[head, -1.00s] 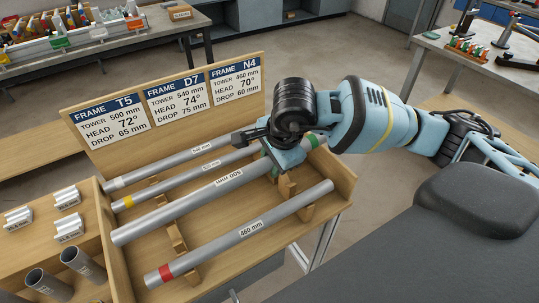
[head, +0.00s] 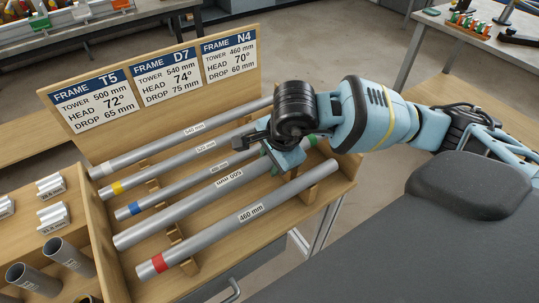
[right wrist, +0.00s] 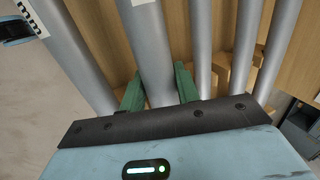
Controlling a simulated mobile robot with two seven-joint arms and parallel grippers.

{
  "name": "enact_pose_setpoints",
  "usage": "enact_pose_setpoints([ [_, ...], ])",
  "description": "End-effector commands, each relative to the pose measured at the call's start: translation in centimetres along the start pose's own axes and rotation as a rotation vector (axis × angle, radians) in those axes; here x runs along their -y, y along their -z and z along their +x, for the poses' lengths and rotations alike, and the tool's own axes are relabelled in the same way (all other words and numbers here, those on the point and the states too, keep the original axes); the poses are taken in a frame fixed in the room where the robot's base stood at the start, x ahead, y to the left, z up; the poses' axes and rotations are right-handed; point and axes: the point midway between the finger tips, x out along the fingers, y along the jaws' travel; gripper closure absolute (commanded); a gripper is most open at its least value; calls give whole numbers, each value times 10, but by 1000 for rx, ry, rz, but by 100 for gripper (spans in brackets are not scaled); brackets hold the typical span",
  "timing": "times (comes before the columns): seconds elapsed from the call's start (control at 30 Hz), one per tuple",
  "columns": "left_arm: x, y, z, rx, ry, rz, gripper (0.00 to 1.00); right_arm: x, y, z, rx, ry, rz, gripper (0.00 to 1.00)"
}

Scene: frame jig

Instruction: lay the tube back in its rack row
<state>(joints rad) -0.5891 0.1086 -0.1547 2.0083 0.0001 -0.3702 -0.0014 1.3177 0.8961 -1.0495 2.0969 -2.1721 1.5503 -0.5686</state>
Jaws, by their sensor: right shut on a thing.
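The grey tube with an upside-down 500 mm label (head: 180,208) lies along the wooden rack (head: 101,226), between the blue-banded tube (head: 165,192) and the red-banded 460 mm tube (head: 215,231). A green band shows near its far end. My right gripper (head: 272,170) is shut on this tube, right of its label. In the right wrist view the tube (right wrist: 150,40) passes between the green fingers (right wrist: 160,88). It looks in line with its neighbours; whether it fully touches the supports is hidden.
The yellow-banded tube (head: 165,167) and the 540 mm tube (head: 160,148) lie behind. A sign board (head: 150,80) stands at the rack's back. Small metal fittings (head: 53,214) and dark upright cups (head: 70,256) sit at left. A table (head: 450,40) stands at upper right.

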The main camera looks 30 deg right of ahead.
Motion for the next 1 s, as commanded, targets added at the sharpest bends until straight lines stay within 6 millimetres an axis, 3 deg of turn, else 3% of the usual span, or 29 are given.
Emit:
enact_pose_setpoints([
  [0.3, -2, -12, 5, 19, -3, -5, 31, -5, 2, 17, -4, -2, 4, 91],
  [1.0, -2, -12, 6, 16, -3, -6, 31, -5, 2, 18, -4, 0, 4, 91],
])
